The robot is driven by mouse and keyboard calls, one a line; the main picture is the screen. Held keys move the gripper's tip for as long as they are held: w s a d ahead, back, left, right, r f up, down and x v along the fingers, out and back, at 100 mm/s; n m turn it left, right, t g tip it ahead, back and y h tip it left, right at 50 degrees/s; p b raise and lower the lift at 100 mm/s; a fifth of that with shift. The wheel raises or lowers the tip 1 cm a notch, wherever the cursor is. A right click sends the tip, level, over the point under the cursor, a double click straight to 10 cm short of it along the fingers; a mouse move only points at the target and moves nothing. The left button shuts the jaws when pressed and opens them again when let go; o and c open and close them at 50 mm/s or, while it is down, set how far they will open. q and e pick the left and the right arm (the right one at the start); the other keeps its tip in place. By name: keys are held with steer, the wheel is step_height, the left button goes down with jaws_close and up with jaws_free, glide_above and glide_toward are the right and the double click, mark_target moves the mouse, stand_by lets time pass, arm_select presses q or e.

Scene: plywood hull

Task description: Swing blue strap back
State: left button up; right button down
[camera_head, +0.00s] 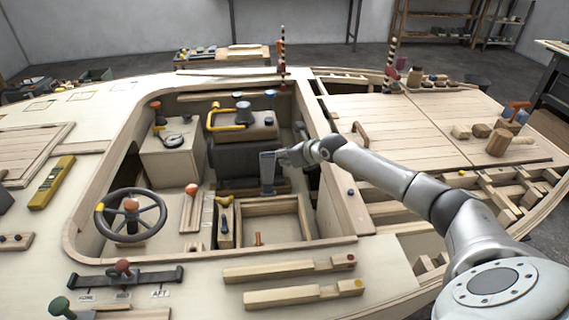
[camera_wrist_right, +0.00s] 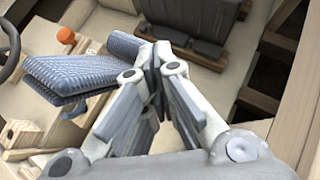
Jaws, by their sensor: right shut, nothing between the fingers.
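The blue strap (camera_head: 267,172) hangs upright in front of the dark seat in the hull's cockpit. In the right wrist view the woven blue-grey strap (camera_wrist_right: 75,75) lies to the left of the fingers, one end close beside the fingertips. I cannot tell whether they touch it. My right gripper (camera_head: 284,157) is at the strap's right side. In the right wrist view its fingers (camera_wrist_right: 155,55) are shut with nothing between them. My left gripper is not in view.
A steering wheel (camera_head: 131,215) and a lever slot with an orange knob (camera_head: 123,268) are at the left. An open wooden frame (camera_head: 272,218) lies in front. Loose wooden pieces (camera_head: 499,143) sit on the right deck.

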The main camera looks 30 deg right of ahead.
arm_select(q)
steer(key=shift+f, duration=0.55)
arm_select(e)
steer(key=shift+w+d+r, duration=0.15)
steer(key=shift+w+d, duration=0.05)
steer(key=shift+w, duration=0.35)
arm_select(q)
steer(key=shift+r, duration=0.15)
arm_select(e)
steer(key=shift+s, duration=0.1)
